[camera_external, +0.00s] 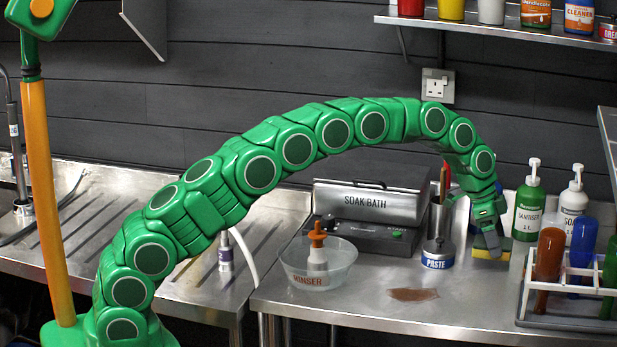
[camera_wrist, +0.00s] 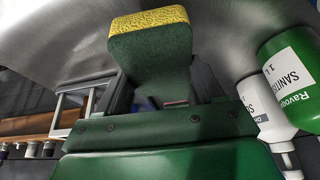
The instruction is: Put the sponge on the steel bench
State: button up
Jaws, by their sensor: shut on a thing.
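The sponge (camera_external: 481,254) shows as a yellow strip under my gripper (camera_external: 488,247) in the external view, low over the right part of the steel bench (camera_external: 455,305). I cannot tell whether it touches the bench. In the wrist view the yellow sponge (camera_wrist: 150,19) shows at the end of my gripper (camera_wrist: 150,50), with a dark green part below the yellow. My gripper is shut on the sponge, pointing down.
A paste tin (camera_external: 438,251) with tools stands just left of my gripper. The soak bath (camera_external: 370,205) is behind. Sanitiser (camera_external: 528,210) and soap bottles (camera_external: 572,200) stand right, behind a bottle rack (camera_external: 570,322). A rinser bowl (camera_external: 340,262) and brown stain (camera_external: 413,294) lie left.

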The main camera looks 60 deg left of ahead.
aim_at(480, 239)
jog(key=shift+w+d+f, duration=0.1)
jog(key=shift+w+f, duration=0.25)
jog(key=shift+f, duration=1.65)
jog(key=o, duration=1.1)
jog(key=shift+r, duration=0.1)
jog(key=v, duration=1.2)
jog(key=shift+w, duration=0.1)
